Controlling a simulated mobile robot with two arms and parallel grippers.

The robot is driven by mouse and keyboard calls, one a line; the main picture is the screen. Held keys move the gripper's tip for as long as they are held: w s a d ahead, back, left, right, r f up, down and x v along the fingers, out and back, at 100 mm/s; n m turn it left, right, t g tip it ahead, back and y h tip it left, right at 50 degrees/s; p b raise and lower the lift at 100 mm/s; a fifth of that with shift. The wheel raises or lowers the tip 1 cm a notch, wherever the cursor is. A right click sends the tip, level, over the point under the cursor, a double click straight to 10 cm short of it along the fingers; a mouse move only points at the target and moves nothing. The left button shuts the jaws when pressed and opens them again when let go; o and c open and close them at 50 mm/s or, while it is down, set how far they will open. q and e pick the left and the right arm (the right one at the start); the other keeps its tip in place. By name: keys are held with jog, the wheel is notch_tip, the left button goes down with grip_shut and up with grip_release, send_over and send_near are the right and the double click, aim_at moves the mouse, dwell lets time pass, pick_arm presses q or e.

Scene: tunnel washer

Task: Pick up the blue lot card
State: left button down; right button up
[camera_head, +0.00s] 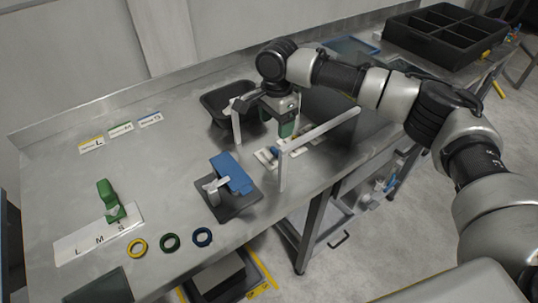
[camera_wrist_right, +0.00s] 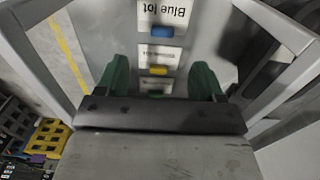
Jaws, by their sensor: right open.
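The blue lot card (camera_wrist_right: 166,12) is a white card with "Blue lot" lettering and a blue grip piece (camera_wrist_right: 162,32), at the top of the right wrist view. In the head view its blue part (camera_head: 274,151) shows small beside the pale bars. My right gripper (camera_head: 287,128) has green fingers and is above the cards. In the right wrist view its fingers (camera_wrist_right: 161,80) are apart, with nothing held between them. The blue card lies beyond the fingertips. A card with a yellow grip (camera_wrist_right: 159,70) and one with a green grip, partly hidden, lie nearer. My left gripper is not in view.
Pale bars on posts (camera_head: 320,130) stand either side of the cards, close to my right gripper. A black bin (camera_head: 215,101) is behind. A black divided crate (camera_head: 405,43) stands far right.

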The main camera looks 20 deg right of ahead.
send_over(274, 150)
jog(key=f, duration=0.2)
jog(key=s+f, duration=0.1)
jog(key=f, duration=0.1)
jog(key=shift+d+f, duration=0.15)
jog(key=shift+f, duration=0.05)
jog(key=shift+w+f+p, duration=0.15)
jog(key=shift+w+f, duration=0.1)
jog(key=shift+f, duration=1.15)
jog(key=shift+w+f+p, duration=0.15)
jog(key=shift+w+f, duration=0.05)
jog(key=shift+f, duration=1.15)
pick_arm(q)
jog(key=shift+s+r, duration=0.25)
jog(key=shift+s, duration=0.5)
pick_arm(e)
jog(key=c, duration=1)
jog(key=shift+r, duration=0.1)
